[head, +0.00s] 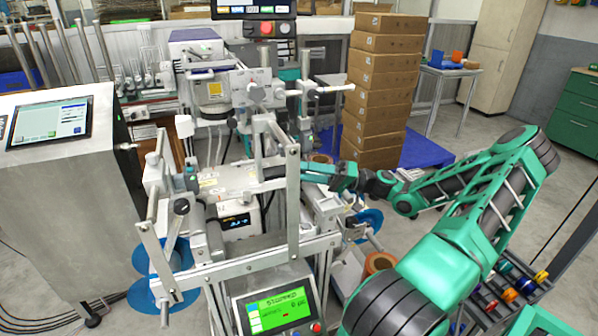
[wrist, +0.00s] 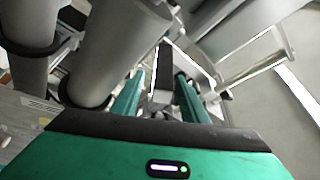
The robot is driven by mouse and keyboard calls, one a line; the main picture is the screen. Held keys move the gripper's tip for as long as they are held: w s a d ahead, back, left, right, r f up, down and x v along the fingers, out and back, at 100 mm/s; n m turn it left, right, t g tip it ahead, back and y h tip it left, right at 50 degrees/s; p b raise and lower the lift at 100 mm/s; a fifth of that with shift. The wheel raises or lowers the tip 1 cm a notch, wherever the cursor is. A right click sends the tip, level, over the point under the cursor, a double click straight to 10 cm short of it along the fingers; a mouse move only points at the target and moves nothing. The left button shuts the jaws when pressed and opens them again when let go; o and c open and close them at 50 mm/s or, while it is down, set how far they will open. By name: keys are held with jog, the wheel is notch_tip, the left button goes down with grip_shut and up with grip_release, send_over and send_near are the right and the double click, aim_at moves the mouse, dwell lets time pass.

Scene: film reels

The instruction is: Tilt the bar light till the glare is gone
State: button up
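My gripper (head: 308,168) reaches in from the right to the middle of the machine, behind an upright metal post. In the wrist view its two teal fingers (wrist: 160,88) stand apart, with visible space between them. A dark narrow bar with pale edges (wrist: 164,72), which may be the bar light, lies beyond or between the fingertips; I cannot tell whether they touch it. The bar light cannot be made out for certain in the head view, and no glare is clear there.
Thick grey rollers (wrist: 115,50) are close to the left finger. The machine frame (head: 292,200) has blue reels (head: 160,262) at left and a green screen (head: 277,311) reading stopped. Stacked cartons (head: 380,90) stand behind. A grey cabinet (head: 65,180) is at left.

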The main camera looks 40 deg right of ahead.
jog(key=shift+r, duration=0.15)
jog(key=shift+d, duration=0.1)
jog(key=shift+s+d, duration=0.2)
jog(key=shift+d, duration=0.05)
jog(key=v, duration=1)
